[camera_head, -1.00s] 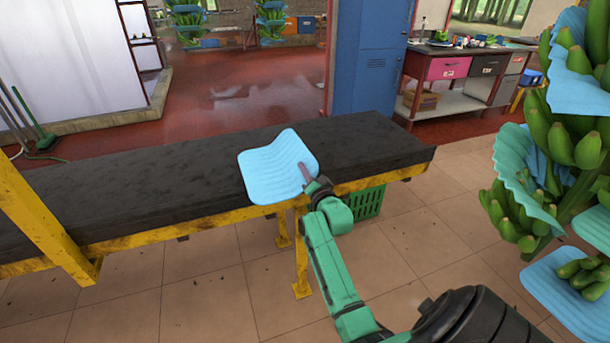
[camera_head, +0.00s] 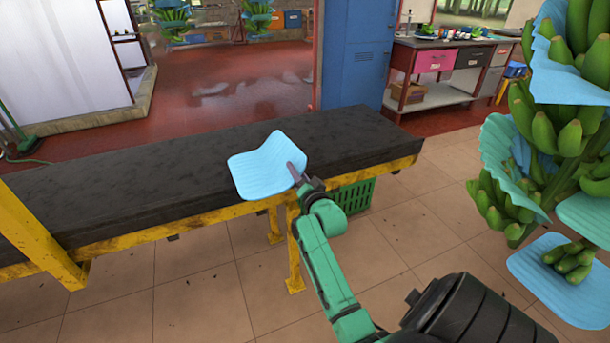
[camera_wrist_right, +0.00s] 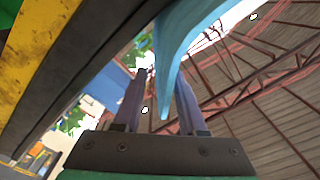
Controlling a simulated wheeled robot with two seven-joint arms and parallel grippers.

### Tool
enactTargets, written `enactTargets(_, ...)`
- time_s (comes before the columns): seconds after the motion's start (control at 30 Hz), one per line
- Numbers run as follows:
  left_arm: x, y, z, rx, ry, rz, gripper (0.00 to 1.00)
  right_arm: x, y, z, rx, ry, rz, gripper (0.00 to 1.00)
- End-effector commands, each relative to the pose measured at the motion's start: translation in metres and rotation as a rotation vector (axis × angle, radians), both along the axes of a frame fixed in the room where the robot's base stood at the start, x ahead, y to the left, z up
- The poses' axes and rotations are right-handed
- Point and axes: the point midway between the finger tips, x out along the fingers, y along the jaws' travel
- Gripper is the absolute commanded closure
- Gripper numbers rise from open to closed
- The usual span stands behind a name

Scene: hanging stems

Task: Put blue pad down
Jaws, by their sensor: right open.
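The blue pad (camera_head: 265,167) is a light blue, ribbed, curved sheet at the front edge of the black belt table (camera_head: 130,190). Its near corner hangs over the yellow frame; whether its underside rests fully on the belt cannot be told. My right gripper (camera_head: 297,176) is at the pad's right edge. In the right wrist view the fingers of my right gripper (camera_wrist_right: 160,95) stand apart, with the pad's edge (camera_wrist_right: 180,40) between them. A gap shows beside the pad there. My left gripper is not in view.
Green banana bunches with blue pads (camera_head: 565,280) hang at the right. A green crate (camera_head: 355,195) stands below the table. A blue locker (camera_head: 350,55) and a workbench (camera_head: 450,60) are behind. The belt left of the pad is clear.

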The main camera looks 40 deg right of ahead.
Motion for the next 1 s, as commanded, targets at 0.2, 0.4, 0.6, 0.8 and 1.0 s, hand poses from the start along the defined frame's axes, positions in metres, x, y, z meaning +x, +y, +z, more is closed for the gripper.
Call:
enactTargets(0.2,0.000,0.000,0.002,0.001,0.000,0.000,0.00,-0.043,0.014,-0.001,0.001,0.003,-0.001,0.59)
enactTargets(0.4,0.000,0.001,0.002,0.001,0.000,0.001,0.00,-0.079,0.027,-0.002,0.001,0.002,-0.001,0.59)
enactTargets(0.6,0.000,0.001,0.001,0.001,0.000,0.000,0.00,-0.097,0.033,-0.001,0.000,0.001,-0.001,0.59)
enactTargets(0.8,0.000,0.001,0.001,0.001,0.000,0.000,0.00,-0.096,0.035,-0.006,-0.001,0.013,0.004,0.59)
enactTargets(1.0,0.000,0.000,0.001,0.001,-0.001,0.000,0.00,-0.089,0.083,-0.146,-0.063,0.333,0.136,0.59)
